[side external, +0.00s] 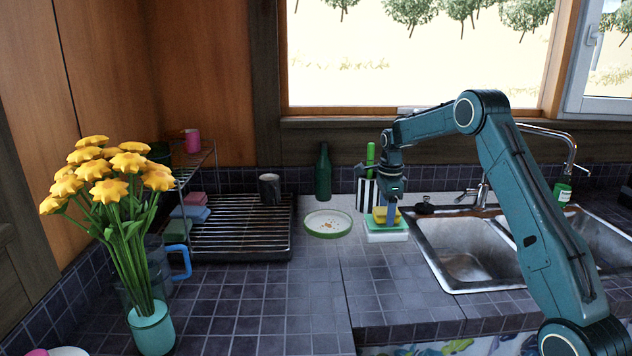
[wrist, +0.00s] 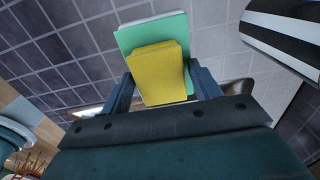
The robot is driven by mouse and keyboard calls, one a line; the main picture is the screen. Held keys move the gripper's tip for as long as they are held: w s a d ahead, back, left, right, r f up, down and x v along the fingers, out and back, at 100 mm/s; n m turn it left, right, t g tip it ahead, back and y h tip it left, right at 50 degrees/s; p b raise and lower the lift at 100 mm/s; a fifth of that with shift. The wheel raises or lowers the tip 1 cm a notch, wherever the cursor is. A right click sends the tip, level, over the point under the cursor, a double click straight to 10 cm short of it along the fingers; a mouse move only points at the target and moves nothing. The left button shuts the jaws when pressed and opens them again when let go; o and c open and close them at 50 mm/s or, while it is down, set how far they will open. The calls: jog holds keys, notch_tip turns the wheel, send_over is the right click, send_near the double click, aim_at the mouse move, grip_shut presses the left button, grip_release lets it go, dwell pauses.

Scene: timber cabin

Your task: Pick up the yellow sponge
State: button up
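The yellow sponge (side external: 380,218) lies on top of a green sponge (side external: 386,227) with a white layer under it, on the counter left of the sink. My gripper (side external: 391,219) points down at the stack, and one finger covers part of the yellow sponge. In the wrist view the yellow sponge (wrist: 158,72) sits between the two fingertips of my gripper (wrist: 160,76), with the green one (wrist: 153,33) behind it. Both fingertips are at the yellow sponge's sides. I cannot tell whether they press on it.
A striped holder (side external: 367,194) stands close behind my gripper. A plate (side external: 328,223) with crumbs and a green bottle (side external: 323,174) are to the left. The sink (side external: 470,258) is on the right. The front counter (side external: 300,300) is clear.

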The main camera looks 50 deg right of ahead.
jog(key=c, duration=0.7)
jog(key=shift+o, duration=0.2)
jog(key=shift+r, duration=0.1)
notch_tip(320, 180, up, 20)
dwell(0.3)
dwell(0.4)
jog(key=o, duration=0.3)
jog(key=shift+c, duration=1.2)
notch_tip(320, 180, down, 13)
jog(key=shift+f, duration=0.1)
